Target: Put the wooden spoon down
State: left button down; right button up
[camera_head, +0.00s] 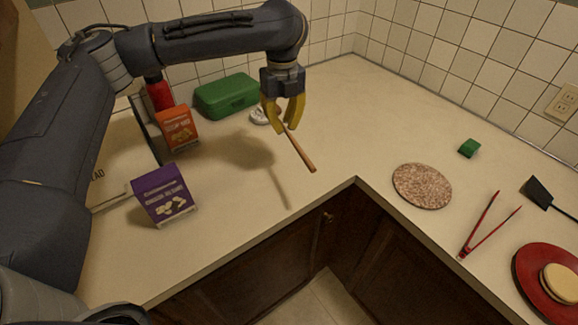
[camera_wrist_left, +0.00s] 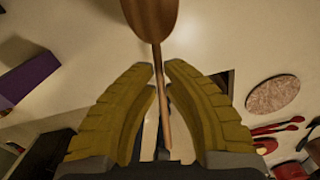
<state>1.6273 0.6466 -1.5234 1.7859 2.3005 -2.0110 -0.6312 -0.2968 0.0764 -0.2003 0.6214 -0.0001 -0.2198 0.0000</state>
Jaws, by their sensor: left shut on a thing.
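My left gripper (camera_head: 283,126) is above the counter in the head view, yellow fingers pointing down, shut on the wooden spoon (camera_head: 300,152). The spoon's thin brown handle slants down to the right from the fingers. Its shadow lies apart on the counter, so the spoon is held in the air. In the left wrist view the fingers (camera_wrist_left: 162,75) are around the handle, and the spoon's broad brown bowl (camera_wrist_left: 150,18) shows at the top edge. In the head view the bowl is hidden or hard to make out. My right gripper is not in view.
Orange box (camera_head: 178,127), purple box (camera_head: 162,195) and green case (camera_head: 226,94) stand on the left. On the right are a round speckled mat (camera_head: 422,186), green block (camera_head: 469,148), red tongs (camera_head: 482,228), black spatula (camera_head: 538,192) and red plate (camera_head: 530,278). The middle counter is clear.

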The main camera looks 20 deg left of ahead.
aim_at(283, 161)
pick_arm(q)
jog(key=w+a+r+n, duration=0.1)
jog(key=w+r+n, duration=0.1)
jog(key=w+r, duration=0.2)
jog(key=f, duration=1.9)
jog(key=shift+s+a+f, duration=0.15)
jog(key=shift+a+f, duration=0.1)
jog(key=shift+f, duration=0.05)
jog(key=shift+f, duration=0.15)
jog(key=c, duration=1.5)
grip_release()
notch_tip(283, 161, up, 12)
